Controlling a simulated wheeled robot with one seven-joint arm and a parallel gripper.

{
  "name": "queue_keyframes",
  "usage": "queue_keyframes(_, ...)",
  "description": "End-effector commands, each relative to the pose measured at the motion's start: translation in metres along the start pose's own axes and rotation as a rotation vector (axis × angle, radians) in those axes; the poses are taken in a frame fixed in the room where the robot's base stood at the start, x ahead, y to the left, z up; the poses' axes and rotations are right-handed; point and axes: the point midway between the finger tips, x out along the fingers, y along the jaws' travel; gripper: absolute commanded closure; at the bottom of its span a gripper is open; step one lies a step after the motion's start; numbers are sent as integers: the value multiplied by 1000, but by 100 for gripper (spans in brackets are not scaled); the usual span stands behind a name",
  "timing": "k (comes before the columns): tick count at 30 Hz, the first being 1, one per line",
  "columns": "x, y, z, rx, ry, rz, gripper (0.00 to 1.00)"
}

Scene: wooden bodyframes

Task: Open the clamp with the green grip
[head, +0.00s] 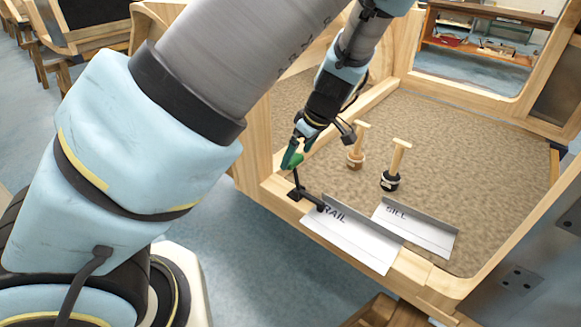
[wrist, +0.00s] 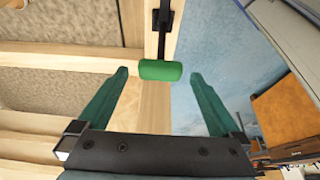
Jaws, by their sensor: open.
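The clamp (head: 299,189) has a black bar and base on the front left wooden rail, with a green grip (head: 294,160) at its upper end. In the wrist view the green grip (wrist: 161,70) lies crosswise between the tips of my gripper, slightly beyond them, with the black clamp arm (wrist: 163,35) running up from it. My gripper (head: 298,145) has two green fingers, and in the wrist view (wrist: 159,76) they are spread wide with a gap on each side of the grip. In the head view one finger partly covers the grip.
Two white folded cards, marked RAIL (head: 350,237) and SILL (head: 415,228), stand right of the clamp. Two wooden-handled tools (head: 357,147) (head: 396,165) stand on the brown carpeted panel (head: 465,165). Wooden frame members (head: 405,275) surround it.

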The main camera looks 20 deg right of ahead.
Motion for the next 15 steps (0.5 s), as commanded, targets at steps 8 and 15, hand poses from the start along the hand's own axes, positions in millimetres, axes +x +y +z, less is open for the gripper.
queue_keyframes(8, 49, -1, -2, -1, 0, -3, 0)
queue_keyframes(15, 68, 0, 0, 1, -2, 0, 0)
